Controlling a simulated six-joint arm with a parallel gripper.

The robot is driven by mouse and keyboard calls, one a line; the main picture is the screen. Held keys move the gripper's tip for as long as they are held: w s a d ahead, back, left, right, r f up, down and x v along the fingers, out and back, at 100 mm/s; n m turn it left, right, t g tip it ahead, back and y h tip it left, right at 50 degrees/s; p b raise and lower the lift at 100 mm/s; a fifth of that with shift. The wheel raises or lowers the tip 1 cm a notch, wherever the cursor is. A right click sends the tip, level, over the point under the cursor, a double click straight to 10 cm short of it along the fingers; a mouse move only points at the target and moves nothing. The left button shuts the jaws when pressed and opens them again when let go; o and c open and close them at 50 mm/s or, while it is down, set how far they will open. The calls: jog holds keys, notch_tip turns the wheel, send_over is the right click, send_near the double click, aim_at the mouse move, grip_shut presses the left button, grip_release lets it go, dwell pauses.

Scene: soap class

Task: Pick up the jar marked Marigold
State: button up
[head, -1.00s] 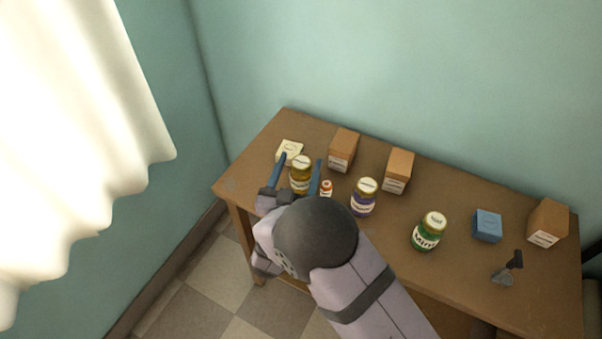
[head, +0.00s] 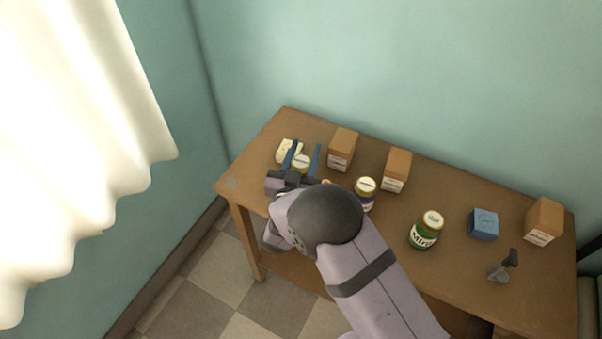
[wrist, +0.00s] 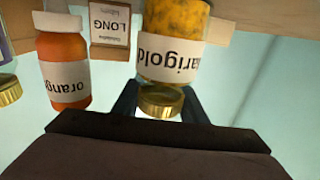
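The Marigold jar (wrist: 172,52) has yellow contents, a white label and a gold lid. It appears upside down in the wrist view. In the head view its lid (head: 301,162) shows between my fingers near the table's left end, and its lower body is hidden. My gripper (head: 304,157) has one blue finger on each side of the jar. The fingers (wrist: 160,98) also sit close to either side of the lid in the wrist view. Whether they press on the jar cannot be made out. The jar appears to stand on the table.
A small orange bottle (wrist: 64,70) stands close beside the jar. Brown boxes (head: 343,149) (head: 397,170), a purple-labelled jar (head: 366,187) and a green jar (head: 426,231) stand to the right.

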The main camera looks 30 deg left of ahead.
jog(key=c, duration=0.4)
jog(key=shift+r, duration=0.15)
